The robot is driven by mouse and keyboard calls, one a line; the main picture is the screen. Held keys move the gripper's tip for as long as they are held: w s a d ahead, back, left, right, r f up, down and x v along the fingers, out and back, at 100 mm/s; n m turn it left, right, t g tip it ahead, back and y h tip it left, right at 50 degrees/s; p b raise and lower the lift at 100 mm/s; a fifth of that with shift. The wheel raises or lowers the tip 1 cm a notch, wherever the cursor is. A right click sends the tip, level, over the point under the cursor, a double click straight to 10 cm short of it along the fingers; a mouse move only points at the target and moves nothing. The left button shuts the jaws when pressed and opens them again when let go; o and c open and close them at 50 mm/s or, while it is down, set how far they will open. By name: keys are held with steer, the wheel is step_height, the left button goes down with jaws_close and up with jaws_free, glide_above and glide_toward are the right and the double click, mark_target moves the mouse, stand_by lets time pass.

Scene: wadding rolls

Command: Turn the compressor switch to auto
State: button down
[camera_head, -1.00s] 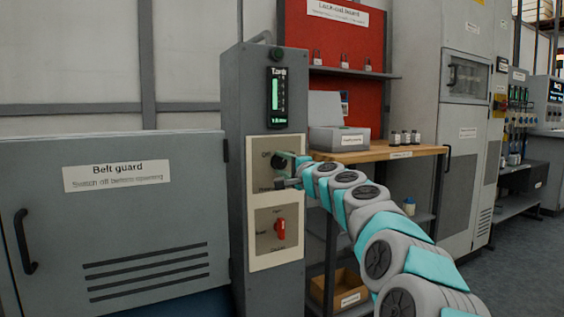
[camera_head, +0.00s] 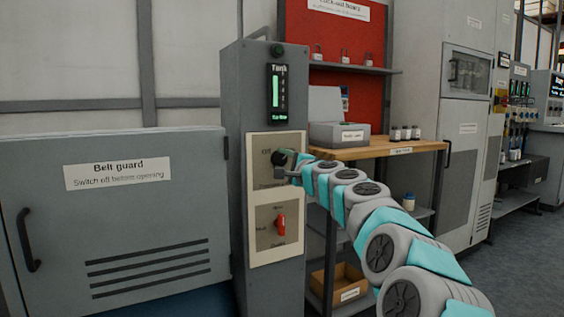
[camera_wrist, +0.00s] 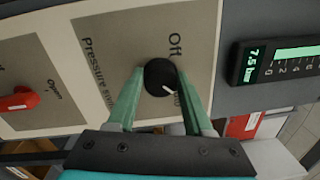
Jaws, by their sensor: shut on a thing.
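The compressor switch is a round black knob (camera_wrist: 160,76) on a beige plate (camera_wrist: 92,52) labelled "Off" and "Pressure switch" in the wrist view. The knob's white mark points away from "Off", toward a second label that a finger partly hides; only its last letters show. My gripper (camera_wrist: 161,80) is shut on the knob, one green finger on each side. In the head view, the plate (camera_head: 263,143) is on the grey column (camera_head: 235,100), and my gripper (camera_head: 287,166) reaches it from the right, covering much of the knob.
A red selector switch (camera_head: 281,225) sits on a plate below. A lit tank gauge (camera_head: 277,93) is above; it reads 7.5 bar in the wrist view. The belt guard (camera_head: 120,215) stands left. A wooden bench (camera_head: 390,150) with a grey box (camera_head: 338,134) stands right, close behind my arm.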

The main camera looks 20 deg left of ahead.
steer(key=shift+c, duration=1.5)
jaws_free()
steer(key=shift+d, duration=0.1)
steer(key=b+v, duration=0.2)
steer(key=v, duration=0.5)
steer(key=shift+s+d, duration=0.25)
steer(key=shift+d, duration=0.05)
steer(key=shift+f, duration=0.15)
